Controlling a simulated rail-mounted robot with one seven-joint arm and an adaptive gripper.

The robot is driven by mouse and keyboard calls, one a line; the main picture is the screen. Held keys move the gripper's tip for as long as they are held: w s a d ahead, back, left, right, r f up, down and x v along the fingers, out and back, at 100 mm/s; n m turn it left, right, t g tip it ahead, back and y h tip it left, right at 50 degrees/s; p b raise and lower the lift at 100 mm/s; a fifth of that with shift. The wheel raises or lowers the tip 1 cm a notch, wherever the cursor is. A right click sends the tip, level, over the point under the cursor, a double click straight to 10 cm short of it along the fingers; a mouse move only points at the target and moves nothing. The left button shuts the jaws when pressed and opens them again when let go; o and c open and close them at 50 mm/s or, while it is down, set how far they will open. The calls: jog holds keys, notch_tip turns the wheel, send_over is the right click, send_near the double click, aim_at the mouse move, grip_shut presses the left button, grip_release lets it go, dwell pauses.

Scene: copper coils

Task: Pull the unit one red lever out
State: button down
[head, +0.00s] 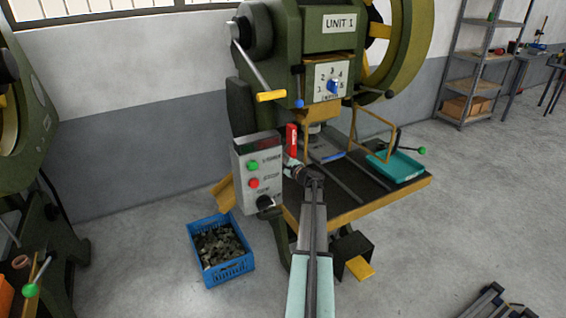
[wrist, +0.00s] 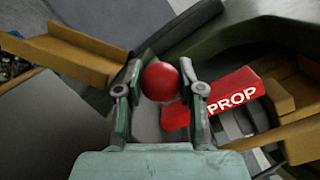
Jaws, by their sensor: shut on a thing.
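The green press labelled UNIT 1 (head: 300,70) stands at the centre of the head view. In the wrist view the red ball knob of the lever (wrist: 160,81) sits between the two fingers of my gripper (wrist: 161,88), which is shut on it. The lever's rod is not clear behind the knob. A red plate reading PROP (wrist: 225,98) lies just right of the knob; its red face also shows upright in the head view (head: 291,139). In the head view my gripper (head: 291,166) is beside the control box, and the knob is hidden there.
A grey control box (head: 243,160) with green and red buttons is close left of my gripper. The press table (head: 350,205) carries a teal tray (head: 396,167). A blue crate of metal pieces (head: 190,229) stands on the floor.

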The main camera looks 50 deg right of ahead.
jog(key=shift+w+a, duration=0.15)
jog(key=shift+a, duration=0.05)
jog(key=c, duration=0.7)
grip_release()
jog(key=shift+w+a, duration=0.1)
jog(key=shift+a, duration=0.05)
jog(key=shift+s, duration=0.35)
jog(key=v, duration=1.1)
jog(key=shift+s, duration=0.2)
